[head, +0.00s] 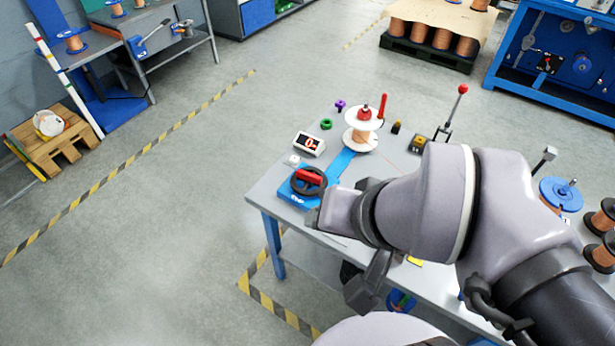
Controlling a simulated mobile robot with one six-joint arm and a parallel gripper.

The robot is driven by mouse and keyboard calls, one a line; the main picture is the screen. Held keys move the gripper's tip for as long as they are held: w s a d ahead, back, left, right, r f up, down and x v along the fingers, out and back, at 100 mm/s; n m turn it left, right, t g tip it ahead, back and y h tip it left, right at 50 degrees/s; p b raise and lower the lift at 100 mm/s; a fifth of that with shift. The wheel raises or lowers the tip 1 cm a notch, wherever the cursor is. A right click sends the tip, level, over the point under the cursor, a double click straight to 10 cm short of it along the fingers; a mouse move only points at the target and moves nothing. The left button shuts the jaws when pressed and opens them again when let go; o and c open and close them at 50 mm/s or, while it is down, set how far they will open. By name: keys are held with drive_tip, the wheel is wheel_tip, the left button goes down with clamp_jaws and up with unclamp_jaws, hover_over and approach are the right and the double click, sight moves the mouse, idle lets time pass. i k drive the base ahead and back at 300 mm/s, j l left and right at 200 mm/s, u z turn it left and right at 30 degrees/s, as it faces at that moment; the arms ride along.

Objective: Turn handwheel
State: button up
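The handwheel (322,187) is a black ring on a blue base (288,192) near the left corner of the grey workbench. A red bar (309,177) shows across its top. My gripper (317,217) is at the end of my arm, just in front and to the right of the wheel in the picture. My own arm hides most of the gripper and its fingers, so I cannot see whether they are open or touch the wheel.
A blue strip (342,162) leads to a copper wire spool (361,132). A red-knobbed lever (450,112) and a blue disc (561,194) are farther right. Floor left of the bench is clear.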

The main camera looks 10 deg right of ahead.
sight(305, 174)
drive_tip(key=i+j+z, duration=0.2)
drive_tip(key=i+z, duration=0.2)
drive_tip(key=i+j+z, duration=0.3)
drive_tip(key=z, duration=0.15)
